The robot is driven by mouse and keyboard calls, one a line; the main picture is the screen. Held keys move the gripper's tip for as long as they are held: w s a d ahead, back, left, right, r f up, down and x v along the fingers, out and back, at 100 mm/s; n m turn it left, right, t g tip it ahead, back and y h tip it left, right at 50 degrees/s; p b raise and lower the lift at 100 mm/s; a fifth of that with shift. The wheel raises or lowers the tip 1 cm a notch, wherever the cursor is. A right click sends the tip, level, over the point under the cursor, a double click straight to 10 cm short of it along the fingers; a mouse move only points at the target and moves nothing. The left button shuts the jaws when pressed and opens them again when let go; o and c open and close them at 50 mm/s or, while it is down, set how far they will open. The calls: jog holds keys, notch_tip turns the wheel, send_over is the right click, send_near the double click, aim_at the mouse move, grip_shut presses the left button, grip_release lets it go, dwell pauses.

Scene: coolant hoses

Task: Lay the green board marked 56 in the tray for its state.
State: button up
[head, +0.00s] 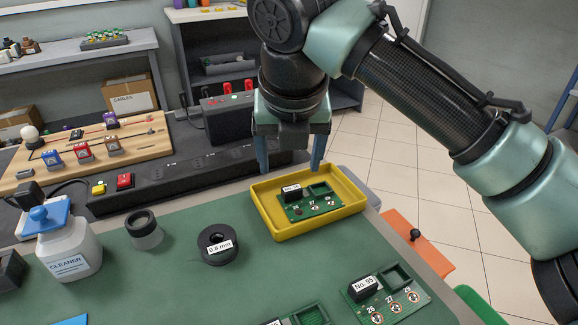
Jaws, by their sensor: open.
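A green board (322,206) lies in the yellow tray (262,217), with a black block bearing a white label too small to read surely. Another green board (403,298), labelled No. 95 and numbered 26, 27 and 28, lies on the green mat at the front right. A third green board (312,315) is cut off by the bottom edge, and its number is not readable. My gripper (290,171) points down over the back of the yellow tray, its fingers apart with nothing between them. It appears clear of the board.
An orange tray (420,246) and a green one (478,306) show beyond the table's right edge. A black 0.8 mm spool (218,245), a grey-banded jar (144,230) and a cleaner bottle (69,252) stand left. The mat between spool and No. 95 is clear.

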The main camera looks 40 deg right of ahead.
jog(key=p+v, duration=0.1)
jog(key=v, duration=0.3)
jog(key=shift+s+r, duration=0.15)
jog(key=shift+r, duration=0.1)
dwell(0.3)
